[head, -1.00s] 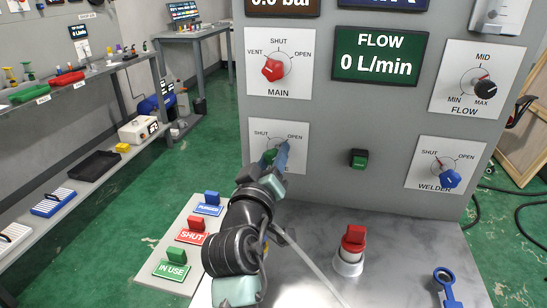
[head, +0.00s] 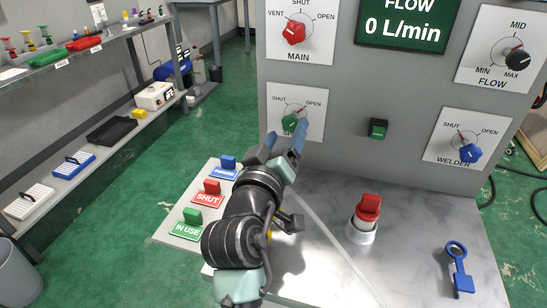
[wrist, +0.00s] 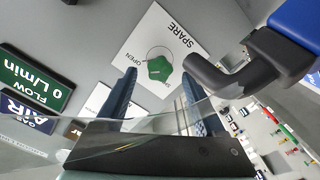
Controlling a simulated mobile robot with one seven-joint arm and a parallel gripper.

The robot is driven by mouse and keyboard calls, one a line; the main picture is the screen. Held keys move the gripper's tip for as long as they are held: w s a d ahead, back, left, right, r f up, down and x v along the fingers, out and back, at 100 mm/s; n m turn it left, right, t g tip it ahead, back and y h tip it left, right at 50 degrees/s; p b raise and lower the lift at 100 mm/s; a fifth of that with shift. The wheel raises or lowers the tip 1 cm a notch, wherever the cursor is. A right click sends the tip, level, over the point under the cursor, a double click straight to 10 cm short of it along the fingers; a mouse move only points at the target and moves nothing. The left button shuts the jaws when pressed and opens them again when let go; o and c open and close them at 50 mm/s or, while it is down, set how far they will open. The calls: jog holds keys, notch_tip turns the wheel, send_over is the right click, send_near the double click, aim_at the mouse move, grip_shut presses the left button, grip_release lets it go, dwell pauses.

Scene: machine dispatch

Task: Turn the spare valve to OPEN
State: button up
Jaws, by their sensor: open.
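The spare valve is a green knob (head: 289,123) on a white plate (head: 313,96) marked SHUT and OPEN, low on the left of the grey panel. My gripper (head: 286,134) is in front of it with its blue fingers apart and partly hides it. In the wrist view the green knob (wrist: 159,68) appears between the two open fingertips (wrist: 158,76), with the word SPARE upside down on the plate. I cannot tell whether the fingers touch the knob or which way it points.
A red-topped button (head: 369,206) and a blue tool (head: 459,270) are on the bench. Tags including SHUT (head: 208,198) lie left of my arm.

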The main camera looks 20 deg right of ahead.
jog(key=v, duration=0.8)
jog(key=shift+s+a, duration=0.2)
jog(key=s+a+r+m+t+y, duration=0.1)
jog(key=a+r+t+y, duration=0.2)
jog(key=r, duration=0.7)
jog(key=s+a+r+t+y, duration=0.1)
jog(key=a+r+t, duration=0.25)
jog(key=r, duration=0.65)
jog(key=s+a+r+n+t+y+p, duration=0.1)
jog(key=s+a+r+t+y, duration=0.15)
jog(key=s+r, duration=0.35)
jog(key=s+a+r+t+y, duration=0.2)
jog(key=s+r+t+y, duration=0.2)
jog(key=r, duration=0.5)
notch_tip(320, 180, up, 15)
jog(key=w+p, duration=0.1)
jog(key=p, duration=1.5)
jog(key=shift+a+f+g, duration=0.25)
jog(key=shift+g, duration=0.05)
